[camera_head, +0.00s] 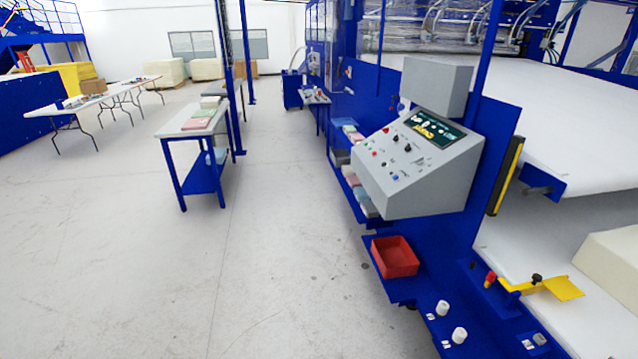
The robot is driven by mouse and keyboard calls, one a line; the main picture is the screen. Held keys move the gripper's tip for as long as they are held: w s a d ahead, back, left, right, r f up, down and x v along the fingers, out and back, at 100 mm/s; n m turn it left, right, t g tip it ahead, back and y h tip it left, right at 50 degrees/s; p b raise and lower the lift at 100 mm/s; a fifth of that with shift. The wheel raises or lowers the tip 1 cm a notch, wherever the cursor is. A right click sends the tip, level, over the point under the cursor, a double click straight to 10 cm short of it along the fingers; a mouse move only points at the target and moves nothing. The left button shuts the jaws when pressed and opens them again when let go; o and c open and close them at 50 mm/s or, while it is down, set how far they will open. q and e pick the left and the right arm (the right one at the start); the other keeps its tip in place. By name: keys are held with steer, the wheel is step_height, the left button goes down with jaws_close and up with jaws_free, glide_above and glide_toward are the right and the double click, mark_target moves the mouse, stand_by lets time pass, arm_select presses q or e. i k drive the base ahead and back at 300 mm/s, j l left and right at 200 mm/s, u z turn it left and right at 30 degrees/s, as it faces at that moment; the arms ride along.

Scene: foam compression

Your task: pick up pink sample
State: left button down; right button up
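A pink sample (196,124) lies flat near the front of a small blue-framed table (172,130) left of centre. Grey and greenish pieces (208,103) lie just behind it on the same top. More foam-like pieces, some pinkish (352,134), sit on a shelf on the blue machine, partly hidden behind the grey control console. Neither of my grippers is in view.
A grey control console (420,165) juts out from the blue machine at the right. A red bin (395,257) sits on a low blue shelf below it. A long white folding table (95,96) stands at far left. The middle floor is clear.

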mark_target(353, 181)
steer(key=i+l+u, duration=0.1)
steer(key=i+u, duration=0.25)
steer(key=i, duration=1.05)
steer(key=i+z, duration=0.1)
steer(key=i, duration=0.45)
steer(key=i+z, duration=0.15)
steer(key=i, duration=0.35)
steer(key=i+j+z, duration=0.1)
steer(key=i, duration=0.45)
steer(key=i+j+z, duration=0.15)
steer(key=i, duration=0.35)
steer(key=i+j+z, duration=0.1)
steer(key=i, duration=0.45)
steer(key=i+j+z, duration=0.1)
steer(key=i+j, duration=0.2)
steer(key=i, duration=0.2)
steer(key=i+z, duration=0.35)
steer(key=i+j+z, duration=0.1)
steer(key=i+z, duration=0.2)
